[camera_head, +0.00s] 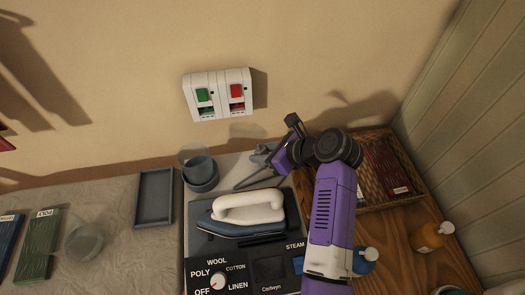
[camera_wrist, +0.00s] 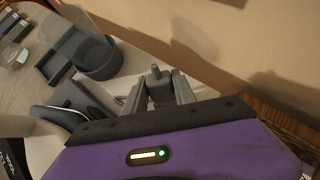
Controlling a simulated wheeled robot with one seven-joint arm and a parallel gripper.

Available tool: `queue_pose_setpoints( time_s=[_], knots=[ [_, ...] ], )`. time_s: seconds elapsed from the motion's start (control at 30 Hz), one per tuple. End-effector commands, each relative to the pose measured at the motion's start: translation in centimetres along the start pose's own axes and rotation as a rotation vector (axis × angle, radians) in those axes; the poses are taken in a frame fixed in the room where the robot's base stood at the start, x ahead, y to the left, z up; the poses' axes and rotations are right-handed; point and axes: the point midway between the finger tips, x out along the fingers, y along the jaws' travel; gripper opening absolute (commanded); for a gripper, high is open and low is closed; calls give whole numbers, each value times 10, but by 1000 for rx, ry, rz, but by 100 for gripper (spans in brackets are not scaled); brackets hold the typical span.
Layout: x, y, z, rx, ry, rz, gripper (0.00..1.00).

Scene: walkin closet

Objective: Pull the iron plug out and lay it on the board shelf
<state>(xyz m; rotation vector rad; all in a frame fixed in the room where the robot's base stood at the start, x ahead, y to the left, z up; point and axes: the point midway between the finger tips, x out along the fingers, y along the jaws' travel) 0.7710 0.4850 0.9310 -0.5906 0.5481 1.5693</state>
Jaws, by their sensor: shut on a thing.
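My gripper (camera_head: 258,167) is low in front of the wall, just behind the iron. In the wrist view, my gripper (camera_wrist: 158,92) is shut on a small dark grey plug (camera_wrist: 156,74), with a narrow tip showing between the fingers. The white wall socket unit (camera_head: 218,94) has a green switch and a red switch, with nothing seen plugged in. In the head view, the plug is hard to tell from the fingers. The iron's cord cannot be made out clearly.
A round grey cup (camera_head: 200,173) stands left of my gripper, and a grey tray (camera_head: 154,198) lies farther left. A wicker basket (camera_head: 408,197) is to the right, beside my arm. An amber bottle (camera_head: 427,237) stands at the right front. The control panel (camera_head: 228,275) is in front of the iron.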

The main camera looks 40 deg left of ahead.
Motion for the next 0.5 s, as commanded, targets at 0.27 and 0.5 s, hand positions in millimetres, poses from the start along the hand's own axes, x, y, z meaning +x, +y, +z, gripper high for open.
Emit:
queue_pose_setpoints(
  time_s=[0.27,0.5],
  knots=[
    [4,0,-4,1,0,0,0],
    [7,0,-8,0,0,0,0]
  ],
)
